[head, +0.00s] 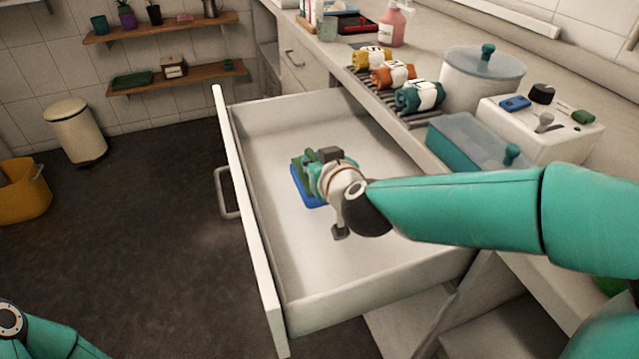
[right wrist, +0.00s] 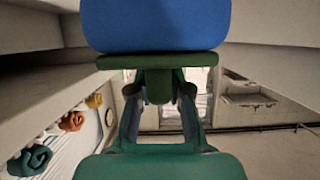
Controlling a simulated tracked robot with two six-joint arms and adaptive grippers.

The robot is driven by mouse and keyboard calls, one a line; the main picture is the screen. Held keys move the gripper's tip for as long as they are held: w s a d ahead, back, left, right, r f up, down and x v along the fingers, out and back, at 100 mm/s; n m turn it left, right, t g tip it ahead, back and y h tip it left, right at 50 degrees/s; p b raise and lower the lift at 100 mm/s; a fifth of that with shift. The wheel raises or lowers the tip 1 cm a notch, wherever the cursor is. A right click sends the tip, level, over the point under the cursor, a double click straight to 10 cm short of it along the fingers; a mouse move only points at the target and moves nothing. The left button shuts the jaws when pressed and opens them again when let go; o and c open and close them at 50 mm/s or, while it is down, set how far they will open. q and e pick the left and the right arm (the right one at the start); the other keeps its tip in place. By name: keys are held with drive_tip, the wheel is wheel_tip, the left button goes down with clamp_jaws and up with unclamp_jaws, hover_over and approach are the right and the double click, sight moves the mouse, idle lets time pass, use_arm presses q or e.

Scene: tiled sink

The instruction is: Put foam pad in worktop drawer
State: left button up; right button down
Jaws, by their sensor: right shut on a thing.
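The worktop drawer (head: 350,280) is pulled open in the middle of the head view, with a pale, bare floor. The foam pad (head: 304,188) is blue with a green layer. It shows inside the drawer's outline, towards its front side; I cannot tell whether it touches the floor. My right gripper (head: 318,172) is shut on the pad and partly hides it. In the right wrist view the pad's blue block (right wrist: 155,22) and green layer fill the top, at the fingers. My left gripper is out of view; only part of that arm shows bottom left.
Rolled cloths (head: 395,75), a lidded white pot (head: 483,75), a teal box (head: 470,145) and a white box with small items (head: 545,125) stand on the worktop right of the drawer. The drawer floor around the pad is free.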

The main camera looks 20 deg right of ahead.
drive_tip(key=shift+f+b, duration=1.1)
drive_tip(key=shift+f, duration=0.75)
drive_tip(key=shift+f, duration=0.1)
drive_tip(key=shift+f+b, duration=0.4)
drive_tip(key=shift+f, duration=0.15)
drive_tip(key=c, duration=1.1)
unclamp_jaws()
drive_tip(key=shift+r, duration=0.1)
